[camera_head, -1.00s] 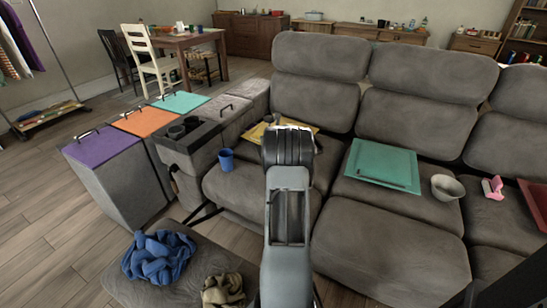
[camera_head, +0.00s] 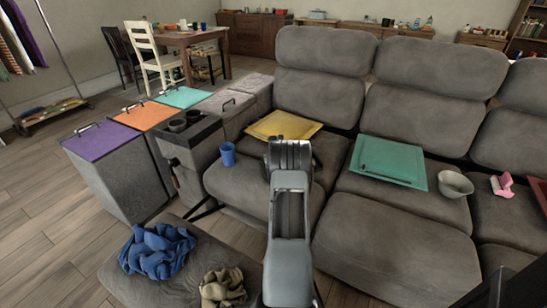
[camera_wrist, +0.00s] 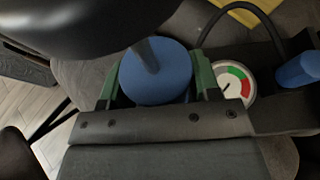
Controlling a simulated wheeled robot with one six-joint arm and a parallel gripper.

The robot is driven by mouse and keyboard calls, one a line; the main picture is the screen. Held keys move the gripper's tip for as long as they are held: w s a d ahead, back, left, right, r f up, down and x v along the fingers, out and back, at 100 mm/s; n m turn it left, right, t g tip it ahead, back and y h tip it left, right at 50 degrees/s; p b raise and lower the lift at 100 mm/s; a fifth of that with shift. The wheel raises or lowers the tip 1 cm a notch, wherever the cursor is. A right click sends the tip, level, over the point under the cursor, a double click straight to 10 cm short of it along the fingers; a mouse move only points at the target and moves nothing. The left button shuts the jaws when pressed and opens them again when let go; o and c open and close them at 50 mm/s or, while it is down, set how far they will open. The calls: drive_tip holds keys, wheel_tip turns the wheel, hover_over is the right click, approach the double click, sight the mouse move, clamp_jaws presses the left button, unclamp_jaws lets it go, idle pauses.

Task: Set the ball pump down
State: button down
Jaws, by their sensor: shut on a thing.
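In the wrist view, my gripper (camera_wrist: 158,82) has its green fingers on either side of a round blue part of the ball pump (camera_wrist: 152,72). It is shut on the pump. A white dial with green and red marks (camera_wrist: 236,84) and a black hose show beside the right finger. I cannot tell whether the pump touches the seat.
A green tray (camera_head: 388,162), grey bowl (camera_head: 455,184) and pink object (camera_head: 502,185) lie further right. Crumpled cloths (camera_head: 157,250) lie on the front left footrest.

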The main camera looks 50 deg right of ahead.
drive_tip(key=shift+w+d+r, duration=0.2)
drive_tip(key=shift+w+d, duration=0.25)
drive_tip(key=shift+w, duration=0.3)
drive_tip(key=shift+w+d+r, duration=0.2)
drive_tip(key=shift+w+d, duration=0.25)
drive_tip(key=shift+w, duration=0.25)
drive_tip(key=shift+w+d+f+b, duration=0.1)
drive_tip(key=shift+w+f+b, duration=0.05)
drive_tip(key=shift+f+b, duration=0.15)
drive_tip(key=shift+f, duration=0.3)
drive_tip(key=c, duration=0.7)
unclamp_jaws()
drive_tip(key=shift+f, duration=0.35)
drive_tip(key=o, duration=0.4)
drive_tip(key=shift+c, duration=0.2)
drive_tip(key=shift+s+r, duration=0.1)
drive_tip(key=shift+s, duration=0.15)
